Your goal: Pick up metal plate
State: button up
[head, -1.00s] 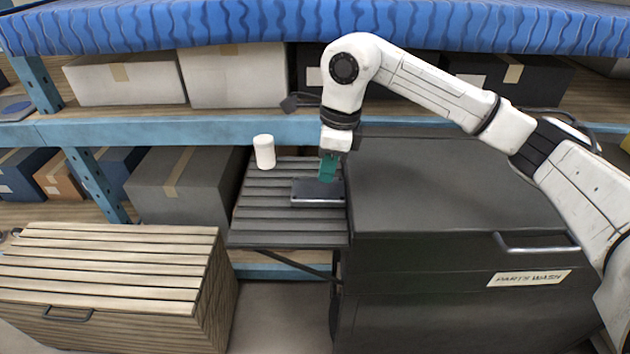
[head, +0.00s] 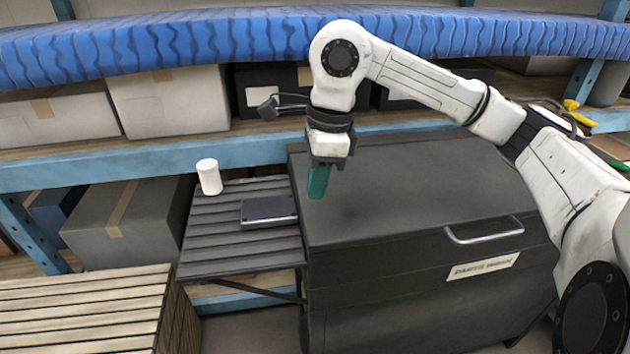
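The metal plate (head: 268,211) looks like a flat, dark grey slab with a lighter front edge. It lies flat on the slatted side shelf (head: 215,240), near the shelf's right side. My gripper (head: 316,190) points down with its teal end to the right of the plate, apart from it, and shows in front of the dark cabinet's lid. The teal part shows as one block, so I cannot tell whether the fingers are apart or closed.
A white cylinder (head: 209,177) stands at the back left of the side shelf. The dark parts-wash cabinet (head: 400,200) with a metal handle (head: 484,231) adjoins it. A slatted wooden box (head: 85,310) is at lower left. Storage shelving with boxes (head: 168,100) stands behind.

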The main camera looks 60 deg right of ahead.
jog(key=o, duration=1.4)
jog(key=shift+r, duration=0.1)
